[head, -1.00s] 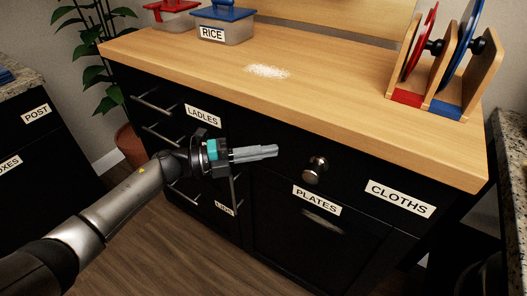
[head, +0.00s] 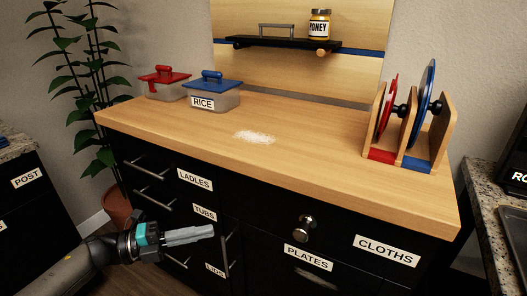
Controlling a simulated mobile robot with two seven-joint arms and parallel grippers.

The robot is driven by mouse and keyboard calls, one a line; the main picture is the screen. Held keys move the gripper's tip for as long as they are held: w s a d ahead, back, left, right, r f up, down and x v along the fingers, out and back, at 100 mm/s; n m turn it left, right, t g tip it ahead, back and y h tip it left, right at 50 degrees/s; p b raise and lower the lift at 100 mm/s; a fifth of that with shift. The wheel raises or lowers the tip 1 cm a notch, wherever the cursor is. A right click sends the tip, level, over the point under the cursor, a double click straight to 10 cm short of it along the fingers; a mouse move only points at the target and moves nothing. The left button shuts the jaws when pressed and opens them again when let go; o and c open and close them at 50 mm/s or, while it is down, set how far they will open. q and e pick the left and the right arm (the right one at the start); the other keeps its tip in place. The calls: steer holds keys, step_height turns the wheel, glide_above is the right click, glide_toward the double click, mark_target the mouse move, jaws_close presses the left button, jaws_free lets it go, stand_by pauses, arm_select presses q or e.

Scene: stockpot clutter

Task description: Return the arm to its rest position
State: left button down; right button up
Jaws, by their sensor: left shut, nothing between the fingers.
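My left gripper (head: 188,236) shows in the head view at the lower left, in front of the black drawer fronts below the wooden counter (head: 300,165). Its fingers are closed together and point right, with nothing between them. It is left of the round metal knob (head: 304,228) and apart from it. My left arm comes in from the lower left corner. My right gripper is out of view.
Drawers carry labels LADLES (head: 195,180), TUBS, PLATES and CLOTHS (head: 387,250); bar handles (head: 152,198) stick out near my gripper. On the counter are a RICE tub (head: 212,97), a red-lidded tub (head: 165,85), white powder (head: 255,137) and a lid rack (head: 410,130).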

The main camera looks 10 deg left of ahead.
arm_select(q)
steer(key=w+a+f+n+t+y+p, duration=0.1)
steer(key=a+f+n+t+y+p, duration=0.1)
steer(key=a+f+n+t+y, duration=0.25)
steer(key=w+a+f+n+t+y+p, duration=0.1)
steer(key=w+f+n+t+y, duration=0.15)
steer(key=f+n, duration=0.45)
steer(key=s+a+f+n+g+y+p, duration=0.2)
steer(key=s+f+n+y, duration=0.4)
steer(key=f+n, duration=0.3)
steer(key=s+d+f+n+g+y+p, duration=0.1)
steer(key=s+f+n+g, duration=0.1)
steer(key=s+f, duration=0.4)
steer(key=s+d+f+n+g+y+p, duration=0.1)
steer(key=s+f, duration=0.5)
steer(key=s, duration=0.9)
steer(key=s+d+f+n+g+y+p, duration=0.1)
steer(key=s+f+n+g, duration=0.4)
steer(key=s, duration=0.5)
steer(key=shift+s+d+f+g+y, duration=0.2)
steer(key=shift+d+f+g+y, duration=0.4)
steer(key=shift+g, duration=0.5)
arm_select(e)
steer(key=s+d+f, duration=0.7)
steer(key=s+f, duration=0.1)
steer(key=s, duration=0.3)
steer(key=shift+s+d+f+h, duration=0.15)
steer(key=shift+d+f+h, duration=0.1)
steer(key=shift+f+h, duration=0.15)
